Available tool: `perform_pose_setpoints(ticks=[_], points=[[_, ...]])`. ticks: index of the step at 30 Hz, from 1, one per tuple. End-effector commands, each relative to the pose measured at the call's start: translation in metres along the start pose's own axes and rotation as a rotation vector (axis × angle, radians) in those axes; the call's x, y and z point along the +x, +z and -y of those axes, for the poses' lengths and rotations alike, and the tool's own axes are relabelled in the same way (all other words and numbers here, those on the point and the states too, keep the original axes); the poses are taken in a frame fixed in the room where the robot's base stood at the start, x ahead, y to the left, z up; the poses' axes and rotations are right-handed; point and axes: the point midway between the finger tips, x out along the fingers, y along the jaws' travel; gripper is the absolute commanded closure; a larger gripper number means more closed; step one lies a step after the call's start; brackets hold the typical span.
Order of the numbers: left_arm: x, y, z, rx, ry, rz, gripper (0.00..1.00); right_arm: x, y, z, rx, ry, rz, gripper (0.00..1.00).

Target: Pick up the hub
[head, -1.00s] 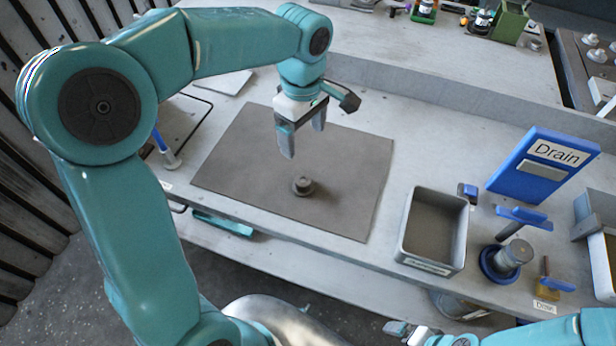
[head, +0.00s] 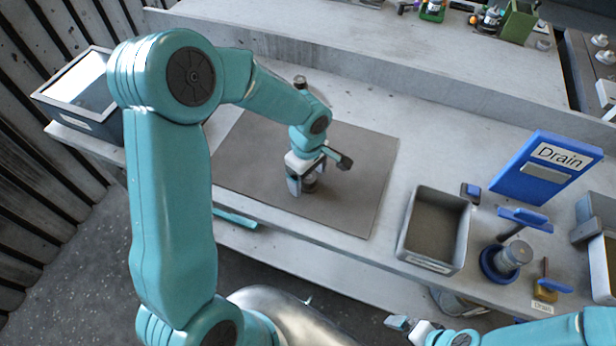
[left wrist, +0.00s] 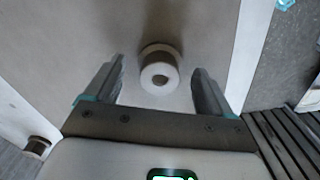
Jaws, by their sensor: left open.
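The hub (head: 311,183) is a small, round, grey stepped part with a hole in its top, standing on the brown mat (head: 360,165). In the head view my left gripper (head: 304,189) partly hides it. In the left wrist view the hub (left wrist: 159,72) shows between the two fingertips, with a visible gap on each side. My left gripper (left wrist: 157,82) is open, low over the mat, and holds nothing. My right gripper (head: 402,326) shows only in part at the bottom edge, away from the mat; its jaw opening is unclear.
A grey metal bin (head: 436,230) stands right of the mat. Beyond it are a blue Drain sign (head: 545,167) and a blue-based cylinder (head: 508,260). A dark-framed tray (head: 78,90) is at the left. A small cylinder (head: 300,82) stands behind the arm.

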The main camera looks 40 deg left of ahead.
Motion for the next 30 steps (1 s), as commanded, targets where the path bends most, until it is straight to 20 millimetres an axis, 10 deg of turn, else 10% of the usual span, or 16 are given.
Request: perform_pose_setpoints(ticks=[8,14,30], points=[[0.004,0.000,-0.001,-0.001,0.001,0.000,0.20,0.000,0.000,0.000,0.000,0.000,0.000,0.00],[0.004,0.000,-0.001,0.000,0.001,0.000,0.81,0.000,0.000,0.000,0.000,0.000,0.000,0.00],[-0.026,0.000,-0.002,-0.001,0.007,-0.001,0.81,0.003,0.000,-0.001,0.000,0.000,0.000,0.00]])
